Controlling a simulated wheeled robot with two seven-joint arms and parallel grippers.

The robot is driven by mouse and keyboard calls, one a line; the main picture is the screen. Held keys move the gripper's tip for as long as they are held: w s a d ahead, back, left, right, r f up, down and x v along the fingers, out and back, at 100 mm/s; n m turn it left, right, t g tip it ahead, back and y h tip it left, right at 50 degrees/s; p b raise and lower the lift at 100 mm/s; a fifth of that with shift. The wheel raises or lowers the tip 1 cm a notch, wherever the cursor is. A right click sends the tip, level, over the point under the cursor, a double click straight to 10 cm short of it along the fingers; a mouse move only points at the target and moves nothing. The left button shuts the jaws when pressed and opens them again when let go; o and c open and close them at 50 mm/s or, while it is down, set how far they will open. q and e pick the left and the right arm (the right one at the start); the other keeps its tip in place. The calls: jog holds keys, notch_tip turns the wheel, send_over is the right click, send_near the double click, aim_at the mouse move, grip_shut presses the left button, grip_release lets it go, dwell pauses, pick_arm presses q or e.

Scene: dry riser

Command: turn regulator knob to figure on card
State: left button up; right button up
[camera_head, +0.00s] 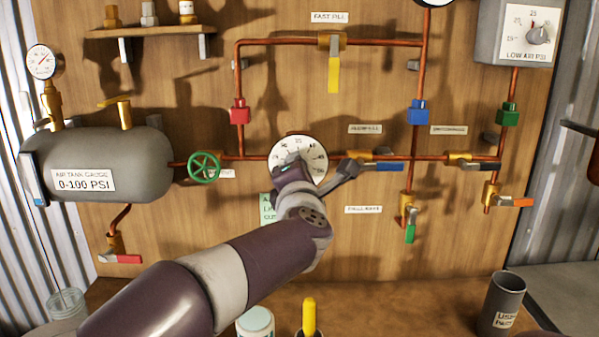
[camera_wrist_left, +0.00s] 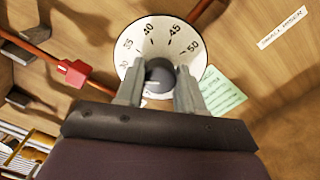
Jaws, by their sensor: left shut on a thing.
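The regulator's round white dial (camera_head: 316,152) is on the wooden board in the middle of the head view, partly hidden by my left arm. In the left wrist view the dial (camera_wrist_left: 146,33) shows figures from 30 to 50 around a grey knob (camera_wrist_left: 160,77). My left gripper (camera_wrist_left: 160,92) is shut on this knob, one finger on each side. The knob's pointer cannot be made out. A pale green card (camera_wrist_left: 221,91) is on the board beside the dial. It also shows partly in the head view (camera_head: 267,209), its writing too small to read. My right gripper is not in view.
Copper pipes run across the board. A green handwheel (camera_head: 204,167) is left of the dial, and a blue-handled valve (camera_head: 383,167) is right of it. A grey tank (camera_head: 105,165) is at left. A dark cup (camera_head: 502,302) stands on the bench at right.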

pick_arm(q)
jog(key=o, duration=1)
jog(key=shift+o, duration=0.2)
jog(key=s+b, duration=0.1)
jog(key=s, duration=1.1)
jog(key=shift+s+f, duration=0.2)
jog(key=shift+s, duration=0.15)
